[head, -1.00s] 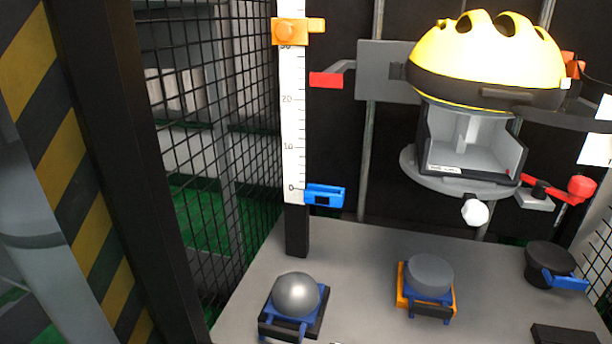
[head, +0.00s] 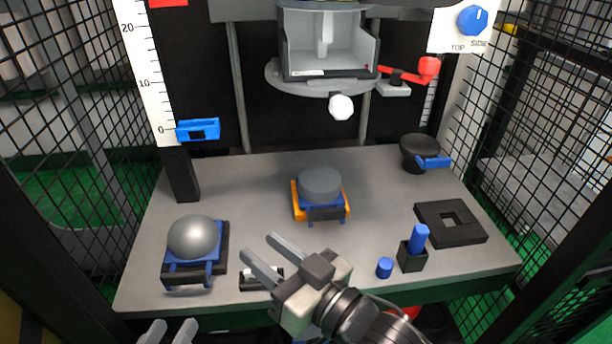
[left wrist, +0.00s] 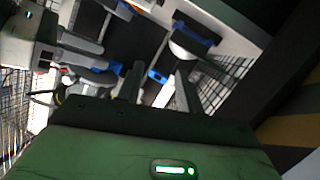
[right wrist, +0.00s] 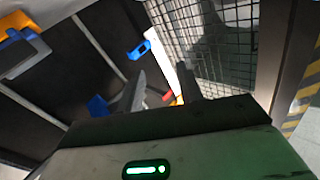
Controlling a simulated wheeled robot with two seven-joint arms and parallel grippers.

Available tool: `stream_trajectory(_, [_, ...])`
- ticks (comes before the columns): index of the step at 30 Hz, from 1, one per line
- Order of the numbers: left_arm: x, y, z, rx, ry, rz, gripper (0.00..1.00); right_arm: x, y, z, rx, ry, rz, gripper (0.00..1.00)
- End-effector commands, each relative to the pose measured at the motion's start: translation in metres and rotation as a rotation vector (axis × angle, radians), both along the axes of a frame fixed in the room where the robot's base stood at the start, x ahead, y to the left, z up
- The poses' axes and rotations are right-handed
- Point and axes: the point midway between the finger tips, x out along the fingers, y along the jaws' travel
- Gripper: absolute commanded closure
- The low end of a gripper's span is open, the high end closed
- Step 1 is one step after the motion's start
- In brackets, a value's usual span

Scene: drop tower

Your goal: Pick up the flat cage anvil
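The flat cage anvil (head: 320,184) is a grey flat-topped disc in a blue cage on an orange base, at the middle of the grey table (head: 250,180) in the head view. A blue and orange piece at the upper left of the right wrist view (right wrist: 25,45) looks like its base. My right gripper (head: 262,248) is open and empty, in front of the flat anvil and to its left, apart from it. My left gripper (head: 170,329) is open and empty at the bottom edge of the head view, in front of the round-topped anvil (head: 193,238).
A ruler post (head: 180,175) with a blue slider (head: 198,130) stands at the back left. To the right are a black cup (head: 418,150), a black square plate (head: 460,228), a blue peg in a black holder (head: 412,258) and a blue cylinder (head: 384,267). Mesh walls flank the table.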

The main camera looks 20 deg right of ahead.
Motion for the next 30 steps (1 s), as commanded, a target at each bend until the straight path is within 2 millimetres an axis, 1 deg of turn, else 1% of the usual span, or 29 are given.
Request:
stream_trajectory(1, [0.000,0.001,0.001,0.009,0.005,0.000,0.64,0.018,0.005,0.024,-0.006,-0.146,0.043,0.64])
stream_trajectory(2, [0.000,0.001,0.001,0.015,0.007,0.001,0.64,0.025,0.010,0.036,-0.006,-0.229,0.088,0.64])
stream_trajectory(3, [0.000,0.002,0.000,0.022,0.011,0.002,0.64,0.031,0.019,0.049,-0.016,-0.332,0.168,0.64])
stream_trajectory(5, [0.000,0.002,-0.001,0.034,0.016,0.002,0.64,0.034,0.034,0.060,-0.057,-0.452,0.330,0.64])
stream_trajectory(6, [-0.001,0.003,-0.001,0.040,0.019,0.002,0.64,0.035,0.042,0.060,-0.106,-0.499,0.456,0.64])
stream_trajectory(7, [-0.001,0.003,-0.002,0.045,0.021,0.002,0.64,0.036,0.047,0.056,-0.152,-0.515,0.553,0.64])
stream_trajectory(8, [-0.001,0.003,-0.002,0.050,0.023,0.002,0.64,0.037,0.049,0.049,-0.212,-0.512,0.652,0.64])
stream_trajectory(9, [-0.001,0.004,-0.002,0.057,0.026,0.002,0.64,0.041,0.047,0.035,-0.306,-0.479,0.777,0.64])
stream_trajectory(11, [-0.001,0.004,-0.003,0.067,0.030,0.002,0.64,0.053,0.031,0.009,-0.472,-0.363,0.932,0.64])
stream_trajectory(12, [-0.001,0.005,-0.003,0.075,0.031,0.002,0.64,0.064,0.011,-0.008,-0.589,-0.248,1.001,0.64])
stream_trajectory(14, [-0.001,0.005,-0.003,0.084,0.033,0.002,0.64,0.084,-0.029,-0.029,-0.757,-0.041,1.047,0.64])
stream_trajectory(15, [-0.001,0.006,-0.004,0.091,0.035,0.003,0.64,0.096,-0.060,-0.038,-0.854,0.104,1.041,0.64])
stream_trajectory(18, [-0.001,0.006,-0.007,0.102,0.042,0.002,0.64,0.116,-0.125,-0.046,-1.008,0.395,0.964,0.64])
stream_trajectory(21, [-0.002,0.007,-0.009,0.108,0.047,0.002,0.64,0.124,-0.162,-0.045,-1.073,0.558,0.886,0.64])
stream_trajectory(23, [-0.002,0.007,-0.010,0.109,0.047,0.002,0.64,0.126,-0.174,-0.045,-1.090,0.608,0.860,0.64])
stream_trajectory(25, [-0.002,0.007,-0.013,0.110,0.047,0.003,0.64,0.128,-0.178,-0.049,-1.098,0.637,0.844,0.64])
stream_trajectory(30, [-0.003,0.007,-0.014,0.099,0.034,0.005,0.64,0.129,-0.171,-0.066,-1.097,0.640,0.844,0.64])
